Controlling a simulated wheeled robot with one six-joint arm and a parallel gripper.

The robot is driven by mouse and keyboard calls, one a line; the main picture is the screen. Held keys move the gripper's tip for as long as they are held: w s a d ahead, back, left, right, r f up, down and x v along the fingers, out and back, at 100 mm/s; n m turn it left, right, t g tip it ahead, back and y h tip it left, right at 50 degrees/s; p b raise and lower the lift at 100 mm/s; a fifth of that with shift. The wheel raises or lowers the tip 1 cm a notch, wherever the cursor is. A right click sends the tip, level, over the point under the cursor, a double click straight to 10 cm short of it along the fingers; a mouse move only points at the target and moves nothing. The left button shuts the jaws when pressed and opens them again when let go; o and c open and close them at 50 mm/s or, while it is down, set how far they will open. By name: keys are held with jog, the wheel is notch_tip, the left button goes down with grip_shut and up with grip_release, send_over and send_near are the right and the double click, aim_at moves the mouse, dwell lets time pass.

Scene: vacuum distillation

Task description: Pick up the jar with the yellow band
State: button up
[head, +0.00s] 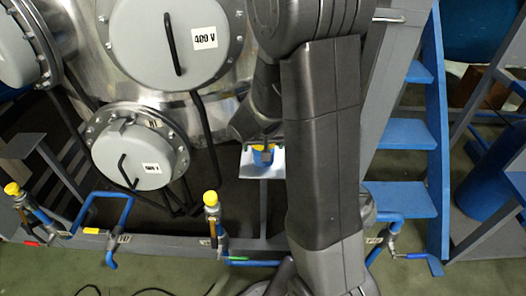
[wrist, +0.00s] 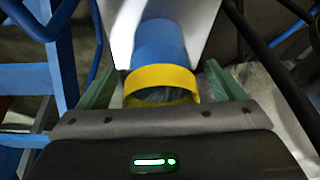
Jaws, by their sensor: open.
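The jar (wrist: 159,45) has a blue body and a yellow band (wrist: 161,76) around its near end in the wrist view. It stands on a pale plate (wrist: 205,18). My gripper (wrist: 160,86) is open, with one green finger on each side of the yellow band. Gaps show between the fingers and the band. In the head view the jar is small, on the light plate (head: 246,166) beside my arm. My gripper mostly covers it there.
Large metal vessels with grey round covers (head: 140,158) stand to the left in the head view. Blue pipes and a yellow-capped valve (head: 211,198) run along the front rail. Blue steps (head: 400,198) stand to the right of my arm.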

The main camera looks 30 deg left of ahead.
jog(key=shift+x, duration=1.4)
jog(key=shift+c, duration=0.5)
jog(key=c, duration=1.3)
jog(key=shift+w+r, duration=0.1)
jog(key=shift+r, duration=0.1)
